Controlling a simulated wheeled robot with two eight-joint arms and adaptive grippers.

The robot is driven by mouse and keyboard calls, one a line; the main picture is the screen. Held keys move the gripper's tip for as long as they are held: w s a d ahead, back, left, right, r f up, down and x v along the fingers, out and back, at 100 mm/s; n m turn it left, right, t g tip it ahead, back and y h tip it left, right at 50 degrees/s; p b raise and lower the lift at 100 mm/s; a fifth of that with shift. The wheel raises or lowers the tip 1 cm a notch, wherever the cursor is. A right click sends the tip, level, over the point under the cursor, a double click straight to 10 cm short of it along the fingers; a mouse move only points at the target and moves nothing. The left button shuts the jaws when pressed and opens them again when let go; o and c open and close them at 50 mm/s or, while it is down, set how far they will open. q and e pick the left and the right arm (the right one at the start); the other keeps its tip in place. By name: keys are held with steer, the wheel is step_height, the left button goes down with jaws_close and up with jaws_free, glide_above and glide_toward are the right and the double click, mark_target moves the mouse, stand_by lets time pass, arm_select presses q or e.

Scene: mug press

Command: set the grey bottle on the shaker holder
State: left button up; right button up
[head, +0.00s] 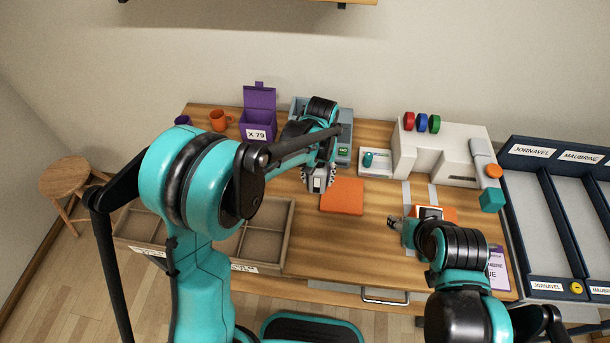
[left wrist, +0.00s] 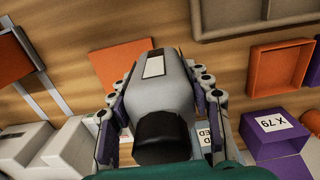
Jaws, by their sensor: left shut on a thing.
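My left gripper (left wrist: 158,95) is shut on the grey bottle (left wrist: 165,92), with fingers on both sides of it. The bottle has a black cap (left wrist: 160,135) and a pale label. In the head view the bottle (head: 317,183) shows small below my left gripper (head: 319,172), just left of an orange mat (head: 342,197). I cannot tell whether its base touches the table. No part is clearly recognisable as the shaker holder; a grey unit with a green label (head: 343,152) stands just behind the gripper, partly hidden. My right gripper (head: 396,222) is at the right; its jaw opening is unclear.
A purple box (head: 258,122) and an orange mug (head: 219,120) stand at the back left. A white machine (head: 437,155) stands at the back right. A divided wooden tray (head: 290,222) lies at the front left. Bare tabletop (head: 375,230) lies right of the mat.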

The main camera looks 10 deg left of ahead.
arm_select(q)
steer(key=shift+w+a+f+b, duration=0.65)
steer(key=shift+w+a+f, duration=0.15)
steer(key=shift+a+f, duration=0.9)
steer(key=shift+w+a+f+b, duration=0.75)
steer(key=shift+a+f, duration=0.7)
steer(key=shift+f, duration=0.4)
steer(key=shift+w+a+f+b, duration=0.55)
steer(key=shift+w+a+f, duration=0.3)
steer(key=shift+a+f, duration=0.85)
steer(key=shift+d, duration=0.1)
steer(key=shift+f, duration=0.2)
steer(key=o, duration=1.6)
steer(key=shift+r, duration=0.15)
